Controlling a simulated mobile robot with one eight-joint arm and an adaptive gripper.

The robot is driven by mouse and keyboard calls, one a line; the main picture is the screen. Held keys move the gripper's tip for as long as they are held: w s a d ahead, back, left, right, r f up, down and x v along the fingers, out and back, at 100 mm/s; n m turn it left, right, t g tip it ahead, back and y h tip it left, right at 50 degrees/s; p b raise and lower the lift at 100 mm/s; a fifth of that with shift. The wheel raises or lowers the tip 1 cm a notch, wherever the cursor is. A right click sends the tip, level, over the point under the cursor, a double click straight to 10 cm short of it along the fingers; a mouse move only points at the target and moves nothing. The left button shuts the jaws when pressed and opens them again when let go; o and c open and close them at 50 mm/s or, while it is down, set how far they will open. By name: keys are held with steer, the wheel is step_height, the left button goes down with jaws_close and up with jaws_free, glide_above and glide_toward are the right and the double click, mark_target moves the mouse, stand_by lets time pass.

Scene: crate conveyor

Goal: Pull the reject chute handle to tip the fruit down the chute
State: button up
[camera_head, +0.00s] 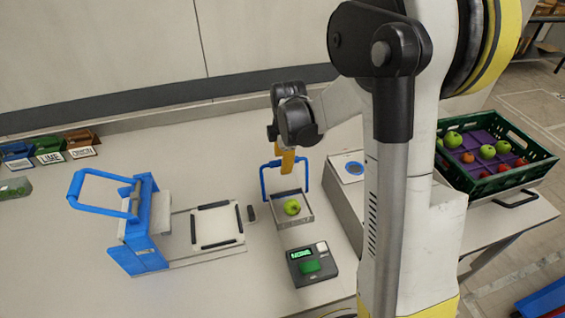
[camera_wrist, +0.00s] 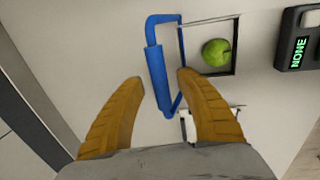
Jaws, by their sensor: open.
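The blue reject chute handle (camera_head: 265,180) is a U-shaped bar standing at the back of a small grey tray (camera_head: 305,221). A green apple (camera_head: 291,207) sits in the tray. My gripper (camera_head: 288,170) is above the handle in the head view, its yellow fingers pointing down. In the wrist view my gripper (camera_wrist: 160,78) is open, with the handle's thicker grip (camera_wrist: 156,75) in line with the gap between the fingertips. I cannot tell how far the fingers are above it. The apple (camera_wrist: 216,52) also shows in the wrist view, right of the handle.
A dark box with a display reading NONE (camera_head: 312,266) stands in front of the tray. A blue-handled press (camera_head: 140,225) stands at left. A green crate of fruit (camera_head: 543,160) is at right. Coloured labelled blocks (camera_head: 50,146) sit at the back left.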

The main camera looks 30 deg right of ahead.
jaws_close()
steer(key=shift+s+f, duration=0.1)
stand_by(0.5)
